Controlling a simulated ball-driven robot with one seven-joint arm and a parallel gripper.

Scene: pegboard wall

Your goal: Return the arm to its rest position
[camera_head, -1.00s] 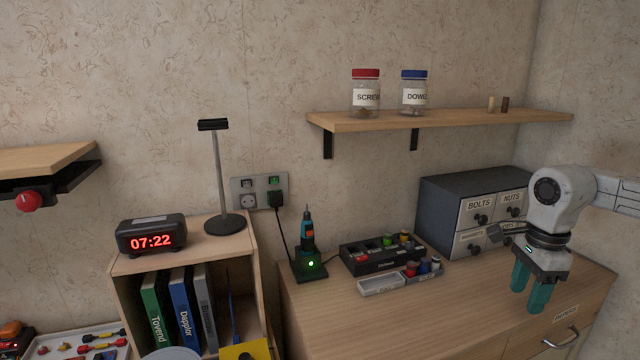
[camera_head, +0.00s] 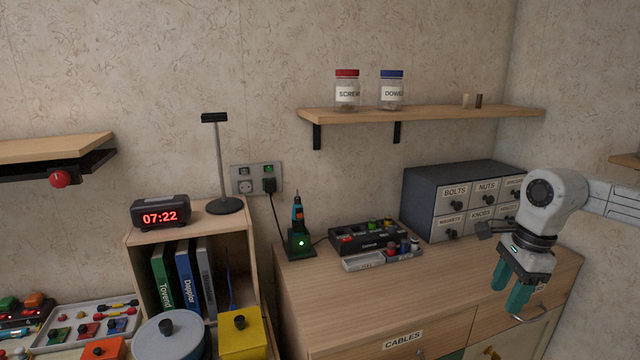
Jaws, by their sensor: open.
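My gripper (camera_head: 511,290) hangs at the right of the head view, with its two teal fingers pointing down. The fingers are apart and nothing shows between them. It is in front of and above the right part of the wooden cabinet (camera_head: 380,295). My white and grey arm reaches in from the right edge, and its wrist stands in front of the right side of the dark drawer unit (camera_head: 421,206). The rest of the arm is out of view.
A shelf (camera_head: 425,116) with two jars is above the cabinet. A screwdriver in its charger (camera_head: 299,240) and a parts tray (camera_head: 368,236) stand on the cabinet top. A bookcase (camera_head: 256,290) with a clock (camera_head: 160,212) is to the left. The cabinet's front top is clear.

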